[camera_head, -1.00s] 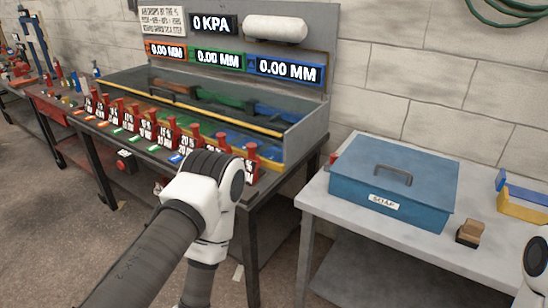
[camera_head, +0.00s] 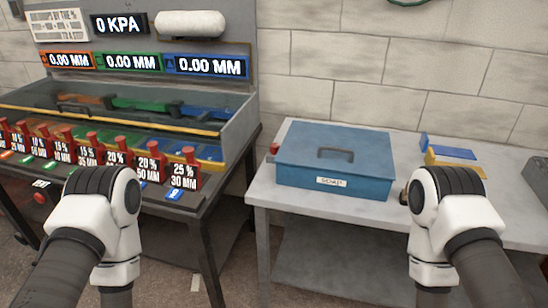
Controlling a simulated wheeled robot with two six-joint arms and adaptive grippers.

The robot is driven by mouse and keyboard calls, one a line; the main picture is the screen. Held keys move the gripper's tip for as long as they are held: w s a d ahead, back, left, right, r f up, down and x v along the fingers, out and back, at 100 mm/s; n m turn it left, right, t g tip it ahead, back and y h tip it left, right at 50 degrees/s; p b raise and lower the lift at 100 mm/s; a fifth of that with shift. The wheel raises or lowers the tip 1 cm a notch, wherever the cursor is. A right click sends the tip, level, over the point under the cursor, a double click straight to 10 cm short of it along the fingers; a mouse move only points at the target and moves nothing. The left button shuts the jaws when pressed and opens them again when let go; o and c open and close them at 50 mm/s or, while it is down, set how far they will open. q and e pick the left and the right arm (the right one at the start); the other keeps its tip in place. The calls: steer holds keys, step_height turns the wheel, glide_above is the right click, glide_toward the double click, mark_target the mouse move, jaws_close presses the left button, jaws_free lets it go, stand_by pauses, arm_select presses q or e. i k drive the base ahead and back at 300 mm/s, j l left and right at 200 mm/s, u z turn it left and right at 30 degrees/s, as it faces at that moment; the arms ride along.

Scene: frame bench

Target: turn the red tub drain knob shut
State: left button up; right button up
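A blue lidded tub (camera_head: 300,175) with a dark top handle and a "SOAP" label stands on the grey table at the right. A small red knob-like part (camera_head: 275,149) shows at the tub's left side, partly hidden by it; its turn position is too small to tell. It may be the drain knob. My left arm covers part of the bench at the left, and my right arm stands before the table's right side. Both arms bend down out of the picture, and neither gripper is in view.
The left bench holds a glass-fronted tank (camera_head: 150,108) with several red-topped labelled blocks in front. A red button (camera_head: 40,198) is on the bench's front. A yellow and blue item (camera_head: 450,155) lies right of the tub. A gap separates bench and table.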

mark_target(275, 146)
steer(key=i+j+z, duration=0.25)
steer(key=i+z, duration=0.25)
steer(key=i+j+z, duration=0.5)
steer(key=i, duration=0.15)
